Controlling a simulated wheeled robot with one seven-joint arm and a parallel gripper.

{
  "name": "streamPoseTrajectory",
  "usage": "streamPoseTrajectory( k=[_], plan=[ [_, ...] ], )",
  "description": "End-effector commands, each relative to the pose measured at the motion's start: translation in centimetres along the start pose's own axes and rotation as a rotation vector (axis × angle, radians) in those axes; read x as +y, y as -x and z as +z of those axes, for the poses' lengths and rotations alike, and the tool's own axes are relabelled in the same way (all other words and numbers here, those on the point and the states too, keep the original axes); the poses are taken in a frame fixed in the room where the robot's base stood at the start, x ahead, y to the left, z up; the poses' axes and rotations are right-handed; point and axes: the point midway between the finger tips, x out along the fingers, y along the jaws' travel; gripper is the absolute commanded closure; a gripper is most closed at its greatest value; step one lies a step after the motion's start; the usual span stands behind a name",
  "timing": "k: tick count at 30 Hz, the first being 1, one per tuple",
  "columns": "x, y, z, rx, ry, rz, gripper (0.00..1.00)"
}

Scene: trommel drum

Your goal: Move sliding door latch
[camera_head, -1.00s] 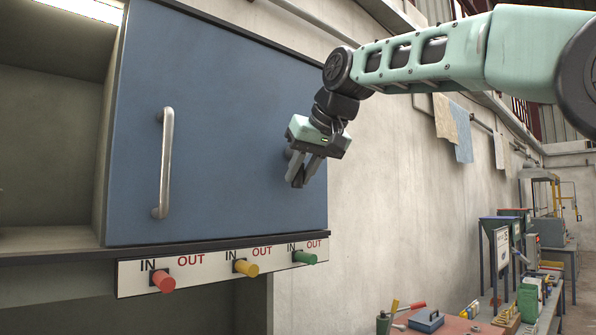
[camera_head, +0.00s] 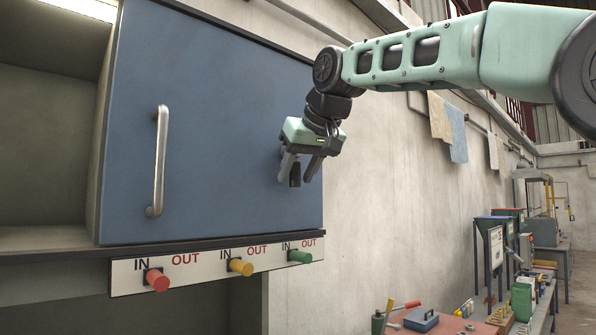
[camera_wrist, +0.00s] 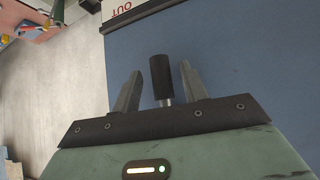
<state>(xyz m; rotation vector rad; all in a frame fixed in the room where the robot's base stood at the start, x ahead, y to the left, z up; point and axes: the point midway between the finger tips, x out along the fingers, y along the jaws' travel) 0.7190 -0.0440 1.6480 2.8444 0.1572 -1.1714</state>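The blue sliding door (camera_head: 215,130) fills the middle of the head view, with a metal bar handle (camera_head: 160,160) on its left part. The latch is a black cylindrical knob on a short metal stem (camera_wrist: 159,78), near the door's right edge. It also shows as a small black piece (camera_head: 296,175) in the head view. My gripper (camera_head: 300,170) is open at the latch. In the wrist view my gripper (camera_wrist: 160,82) has one finger on each side of the knob, with visible gaps. Whether the knob lies fully at fingertip depth is hard to tell.
A panel (camera_head: 125,278) with red (camera_head: 157,280), yellow (camera_head: 241,267) and green (camera_head: 300,256) knobs marked IN and OUT runs below the door. An open compartment (camera_head: 50,140) lies left of it. A red workbench (camera_head: 440,323) with tools stands lower right.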

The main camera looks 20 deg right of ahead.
Motion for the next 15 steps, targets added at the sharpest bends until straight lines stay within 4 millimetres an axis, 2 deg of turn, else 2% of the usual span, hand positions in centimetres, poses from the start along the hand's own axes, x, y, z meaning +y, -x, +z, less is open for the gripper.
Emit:
streamPoseTrajectory(
  k=[8,11,15],
  plan=[
    [-0.1,0.4,0.0,0.001,-0.002,-0.002,0.57],
    [-0.1,1.5,0.0,0.004,-0.002,-0.002,0.57],
    [-0.1,4.3,0.0,0.006,-0.002,-0.002,0.57]
  ],
)
